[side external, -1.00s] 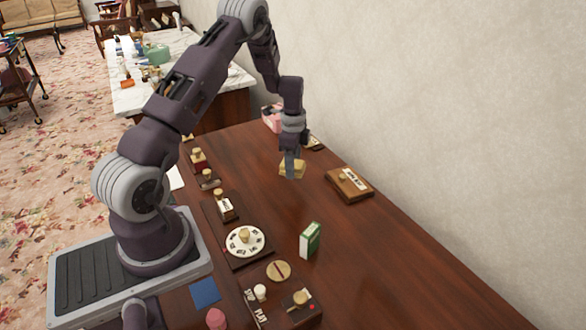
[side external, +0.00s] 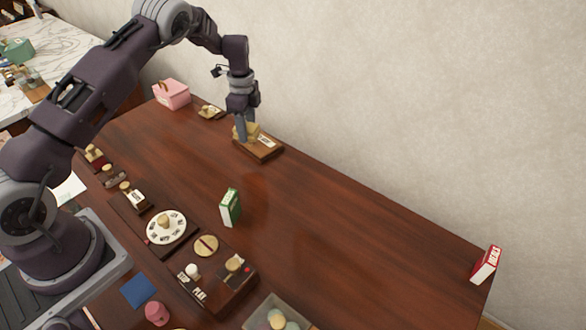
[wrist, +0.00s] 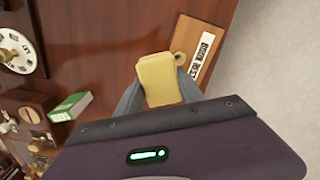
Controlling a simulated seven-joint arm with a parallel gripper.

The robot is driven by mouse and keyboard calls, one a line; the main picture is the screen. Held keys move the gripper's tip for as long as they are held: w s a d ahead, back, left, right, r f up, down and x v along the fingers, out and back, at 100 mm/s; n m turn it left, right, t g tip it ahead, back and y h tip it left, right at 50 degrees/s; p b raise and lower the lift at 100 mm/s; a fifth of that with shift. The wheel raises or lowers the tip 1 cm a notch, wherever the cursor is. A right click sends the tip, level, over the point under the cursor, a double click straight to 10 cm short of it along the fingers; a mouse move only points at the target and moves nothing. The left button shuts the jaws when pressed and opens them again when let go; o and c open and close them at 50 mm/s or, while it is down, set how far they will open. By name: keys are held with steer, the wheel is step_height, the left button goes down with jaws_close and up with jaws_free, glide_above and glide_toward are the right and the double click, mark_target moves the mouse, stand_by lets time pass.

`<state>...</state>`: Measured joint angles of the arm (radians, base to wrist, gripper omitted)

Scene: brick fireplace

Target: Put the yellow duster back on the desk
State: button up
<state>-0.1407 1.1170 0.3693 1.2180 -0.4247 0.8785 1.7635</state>
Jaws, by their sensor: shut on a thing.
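The yellow duster (wrist: 157,80) is a soft yellow block between my two grey fingers in the wrist view. My gripper (side external: 246,133) is shut on it at the back edge of the dark brown desk (side external: 320,210). In the side view the duster (side external: 252,130) is partly hidden by my fingers. It is over or just beside a flat wooden block with a white label (side external: 265,148), which also shows in the wrist view (wrist: 203,42). I cannot tell whether the duster touches this block or hangs above it.
A green box (side external: 230,207) stands mid-desk. A dial board (side external: 166,228) and several small knobbed blocks lie along the near side. A pink box (side external: 172,94) is at the far end, a red box (side external: 486,264) at the right. The wall runs behind. The right middle is clear.

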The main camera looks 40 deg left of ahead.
mark_target(297, 169)
steer(key=w+d+r+m, duration=0.1)
steer(key=w+d+m, duration=0.35)
steer(key=d, duration=0.85)
steer(key=f, duration=0.6)
steer(key=w+d+f, duration=0.1)
steer(key=f, duration=0.2)
steer(key=shift+d+f, duration=0.1)
steer(key=shift+f, duration=0.25)
steer(key=shift+f, duration=0.15)
steer(key=o, duration=1.3)
